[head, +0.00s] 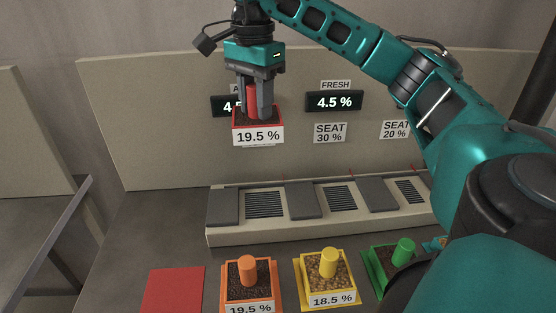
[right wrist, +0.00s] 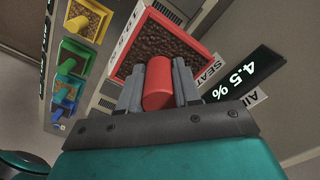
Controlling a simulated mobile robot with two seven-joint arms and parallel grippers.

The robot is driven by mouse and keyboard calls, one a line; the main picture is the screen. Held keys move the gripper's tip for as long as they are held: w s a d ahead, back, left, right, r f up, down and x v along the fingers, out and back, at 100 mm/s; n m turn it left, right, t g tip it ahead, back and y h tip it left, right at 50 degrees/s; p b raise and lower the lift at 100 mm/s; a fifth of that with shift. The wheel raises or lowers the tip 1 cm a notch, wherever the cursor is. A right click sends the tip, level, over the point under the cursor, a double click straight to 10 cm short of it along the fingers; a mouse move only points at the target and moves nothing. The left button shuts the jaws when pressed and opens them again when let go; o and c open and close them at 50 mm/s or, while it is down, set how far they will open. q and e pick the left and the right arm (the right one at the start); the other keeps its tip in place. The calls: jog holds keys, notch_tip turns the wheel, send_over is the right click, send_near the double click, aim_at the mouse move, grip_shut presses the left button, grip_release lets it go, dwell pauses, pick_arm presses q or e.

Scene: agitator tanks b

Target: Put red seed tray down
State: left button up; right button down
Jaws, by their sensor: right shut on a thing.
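The red seed tray (head: 257,122) hangs in the air in the head view, in front of the back panel, with dark contents and a label reading 19.5 %. My right gripper (head: 256,100) is shut on the tray's red upright handle. In the right wrist view the gripper (right wrist: 158,85) grips the red handle, and the tray (right wrist: 171,38) shows beyond it. A flat red mat (head: 173,290) lies bare on the table at the lower left. My left gripper is not in view.
An orange tray (head: 234,292), a yellow tray (head: 311,295) and a green tray (head: 377,273) stand along the front. Behind them is a long low unit (head: 222,236) with grey plates and slotted grilles. Displays (head: 335,102) and seat signs (head: 330,132) are on the back panel.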

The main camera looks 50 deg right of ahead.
aim_at(260, 132)
jog(key=shift+d+f, duration=0.1)
jog(key=shift+d, duration=0.15)
notch_tip(260, 132, down, 6)
jog(key=b, duration=0.3)
jog(key=shift+s+f, duration=0.1)
jog(key=shift+f, duration=0.1)
notch_tip(260, 132, down, 13)
jog(key=shift+f, duration=0.1)
jog(key=shift+f, duration=0.1)
